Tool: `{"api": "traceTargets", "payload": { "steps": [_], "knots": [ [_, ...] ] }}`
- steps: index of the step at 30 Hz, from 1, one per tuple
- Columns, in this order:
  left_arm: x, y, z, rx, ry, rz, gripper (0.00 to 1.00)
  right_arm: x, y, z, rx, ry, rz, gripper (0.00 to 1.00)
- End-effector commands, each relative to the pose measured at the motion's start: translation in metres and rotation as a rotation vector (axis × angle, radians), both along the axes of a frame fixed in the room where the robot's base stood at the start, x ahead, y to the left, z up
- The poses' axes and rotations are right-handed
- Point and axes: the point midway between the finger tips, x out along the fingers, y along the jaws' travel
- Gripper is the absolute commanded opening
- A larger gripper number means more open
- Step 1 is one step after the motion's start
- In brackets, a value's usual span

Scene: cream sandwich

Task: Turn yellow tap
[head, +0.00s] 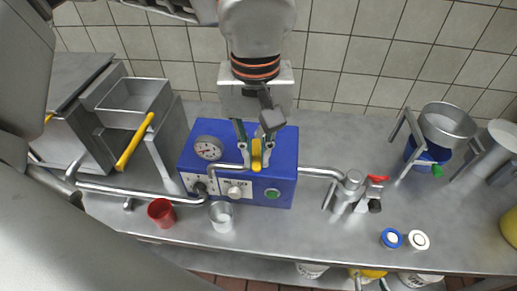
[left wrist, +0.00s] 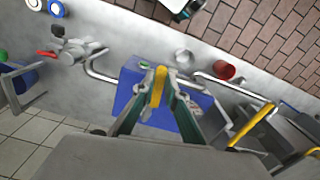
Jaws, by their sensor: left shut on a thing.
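The yellow tap handle (head: 257,155) stands on top of the blue machine (head: 284,160) in the middle of the counter. My left gripper (head: 256,152) reaches down from above, and its fingers are shut on the yellow tap handle, one on each side. In the left wrist view the yellow handle (left wrist: 158,86) lies between the two fingertips (left wrist: 160,90). The fingers hide parts of its sides. My right gripper is not in view.
A metal cup (head: 221,216) and a red cup (head: 161,212) stand in front of the machine. A pipe (head: 125,191) runs left, and a red-handled valve (head: 352,190) is at right. A yellow-handled metal box (head: 135,97) stands left. Counter between valve and pot stand is clear.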

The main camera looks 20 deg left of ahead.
Motion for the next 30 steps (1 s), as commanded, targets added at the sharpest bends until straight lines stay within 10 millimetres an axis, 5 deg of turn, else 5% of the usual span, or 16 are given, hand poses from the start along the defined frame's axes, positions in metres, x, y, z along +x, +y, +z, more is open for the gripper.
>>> {"api": "traceTargets", "payload": {
  "steps": [12,13,15,30],
  "knots": [
    [0.001,0.0,0.001,-0.002,-0.003,-0.004,0.0,0.001,0.0,0.003,0.002,-0.005,0.001,0.4],
    [0.001,0.0,0.001,-0.002,-0.003,-0.004,0.17,0.001,0.001,0.003,0.001,-0.005,0.0,0.4],
    [0.001,0.0,0.001,-0.002,-0.003,-0.004,0.29,0.002,0.001,0.004,0.002,-0.007,0.0,0.4],
    [0.001,0.0,0.016,-0.001,-0.005,-0.003,0.29,0.001,0.0,0.002,-0.001,-0.003,0.001,0.4]
  ]
}}
